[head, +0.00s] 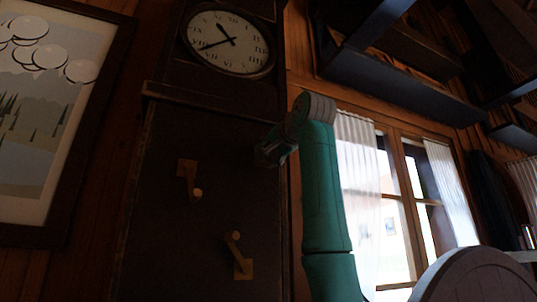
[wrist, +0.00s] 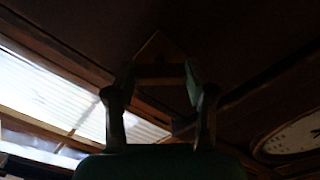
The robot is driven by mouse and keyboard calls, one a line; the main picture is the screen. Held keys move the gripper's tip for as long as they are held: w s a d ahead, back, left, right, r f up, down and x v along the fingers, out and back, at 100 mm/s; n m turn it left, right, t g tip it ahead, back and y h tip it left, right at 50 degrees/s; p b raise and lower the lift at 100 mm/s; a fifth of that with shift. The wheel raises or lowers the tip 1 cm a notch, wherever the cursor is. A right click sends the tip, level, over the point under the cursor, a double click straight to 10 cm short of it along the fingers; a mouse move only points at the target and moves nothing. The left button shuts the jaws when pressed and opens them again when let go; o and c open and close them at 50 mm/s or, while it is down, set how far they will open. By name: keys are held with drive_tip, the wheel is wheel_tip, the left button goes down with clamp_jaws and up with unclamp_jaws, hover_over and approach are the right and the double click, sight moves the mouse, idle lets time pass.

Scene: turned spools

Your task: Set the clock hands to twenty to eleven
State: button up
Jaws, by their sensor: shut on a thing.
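The clock's round pale dial (head: 228,43) sits high on a tall dark case (head: 200,240). Its short hand (head: 226,33) points up and left, and its long hand (head: 213,45) points left and slightly down. Two wooden cranks are on the case front, an upper one (head: 188,170) and a lower one (head: 243,266). My gripper (head: 265,154) is at the case's right side, below the dial. In the wrist view my gripper (wrist: 160,100) is shut on a wooden crank (wrist: 160,62), seen dimly between the fingers. In the head view this crank is hidden by the gripper.
A framed picture (head: 45,110) hangs on the left wall. A curtained window (head: 395,200) is to the right. Dark shelves (head: 400,90) hang above it, and a rounded chair back (head: 475,280) stands at the lower right. The dial's edge (wrist: 295,138) shows at right in the wrist view.

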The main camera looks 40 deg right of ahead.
drive_tip(key=shift+m, duration=1)
drive_tip(key=o, duration=1.2)
drive_tip(key=shift+c, duration=0.2)
drive_tip(key=v, duration=1.2)
